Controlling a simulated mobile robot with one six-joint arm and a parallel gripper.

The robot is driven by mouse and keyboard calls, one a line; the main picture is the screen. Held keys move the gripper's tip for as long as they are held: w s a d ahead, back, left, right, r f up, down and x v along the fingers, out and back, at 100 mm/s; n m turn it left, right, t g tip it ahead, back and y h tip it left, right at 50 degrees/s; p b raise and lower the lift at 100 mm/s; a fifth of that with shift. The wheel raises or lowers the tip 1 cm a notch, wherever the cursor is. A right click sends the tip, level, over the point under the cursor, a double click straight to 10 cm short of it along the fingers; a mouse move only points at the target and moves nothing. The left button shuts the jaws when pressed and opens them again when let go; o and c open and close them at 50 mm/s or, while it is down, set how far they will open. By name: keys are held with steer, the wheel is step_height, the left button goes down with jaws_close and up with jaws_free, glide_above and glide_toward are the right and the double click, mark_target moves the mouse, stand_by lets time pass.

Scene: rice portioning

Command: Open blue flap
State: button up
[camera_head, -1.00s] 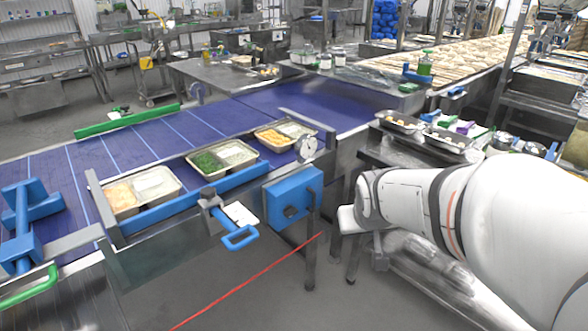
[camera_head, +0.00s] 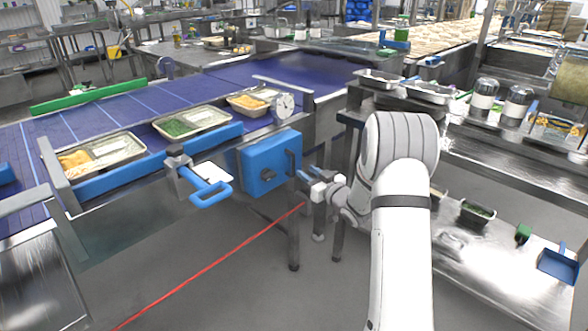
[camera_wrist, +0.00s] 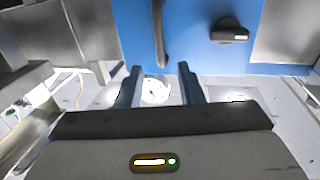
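The blue flap (camera_head: 258,160) is the front of a blue box on the side of the conveyor. It looks closed, and it carries a dark upright handle (camera_head: 291,163) and a dark knob (camera_head: 267,175). In the wrist view the blue flap (camera_wrist: 190,45) fills the top middle, with the handle (camera_wrist: 160,35) above the fingers and the knob (camera_wrist: 230,31) to its right. My gripper (camera_head: 303,181) is just right of the flap and a little below the handle. In the wrist view its two fingers (camera_wrist: 160,72) stand apart with nothing held between them.
A blue lever (camera_head: 209,190) sticks out left of the flap. Food trays stand along the conveyor (camera_head: 120,112) edge above. A metal leg (camera_head: 293,235) stands below the flap. A steel table (camera_head: 490,262) with small containers is at the right. The floor (camera_head: 235,290) in front is open.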

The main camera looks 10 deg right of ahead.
mark_target(294, 162)
steer(key=x, duration=0.7)
steer(key=shift+a, duration=0.1)
steer(key=shift+c, duration=0.2)
jaws_close()
steer(key=shift+a, duration=0.15)
